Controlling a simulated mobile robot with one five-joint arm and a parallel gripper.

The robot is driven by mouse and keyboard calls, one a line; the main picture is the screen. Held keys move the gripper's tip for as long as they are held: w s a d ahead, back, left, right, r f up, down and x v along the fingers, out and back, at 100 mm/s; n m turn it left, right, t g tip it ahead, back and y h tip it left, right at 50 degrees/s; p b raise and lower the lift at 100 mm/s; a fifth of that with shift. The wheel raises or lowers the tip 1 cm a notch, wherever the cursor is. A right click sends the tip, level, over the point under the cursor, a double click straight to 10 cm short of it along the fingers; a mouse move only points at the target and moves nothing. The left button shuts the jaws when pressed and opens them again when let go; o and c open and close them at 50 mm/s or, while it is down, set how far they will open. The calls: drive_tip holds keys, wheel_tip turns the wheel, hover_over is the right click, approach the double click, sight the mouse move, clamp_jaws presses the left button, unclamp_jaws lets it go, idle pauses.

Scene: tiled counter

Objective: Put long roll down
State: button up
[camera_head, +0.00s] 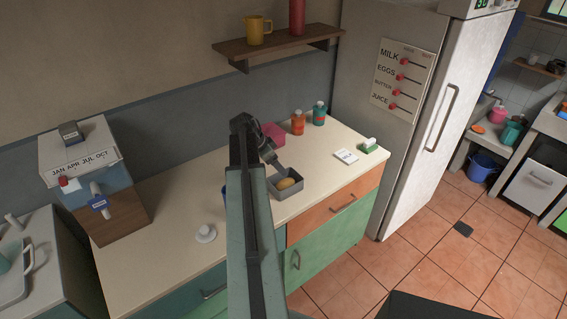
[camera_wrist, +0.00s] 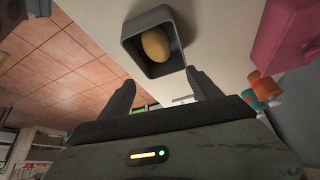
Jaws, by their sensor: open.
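The long roll (camera_head: 289,183), a tan-yellow rounded loaf, lies inside a small grey open box (camera_head: 283,195) on the counter. In the wrist view the roll (camera_wrist: 156,44) shows inside the box (camera_wrist: 160,71), partly cut off from view by the box walls. My gripper (camera_head: 275,166) is just behind and above the box in the head view. In the wrist view its two fingers (camera_wrist: 160,84) are spread apart with nothing between them. The fingers are apart from the roll.
A pink box (camera_head: 272,134) stands behind my gripper. An orange bottle (camera_head: 298,122) and a teal bottle (camera_head: 319,114) stand at the back. A white card (camera_head: 346,156) and a green-and-white item (camera_head: 370,145) lie to the right. The counter (camera_head: 160,245) has free room at left.

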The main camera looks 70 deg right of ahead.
drive_tip(key=p+v, duration=0.4)
drive_tip(key=v, duration=0.2)
drive_tip(key=shift+r, duration=0.3)
drive_tip(key=shift+w, duration=0.1)
idle(0.7)
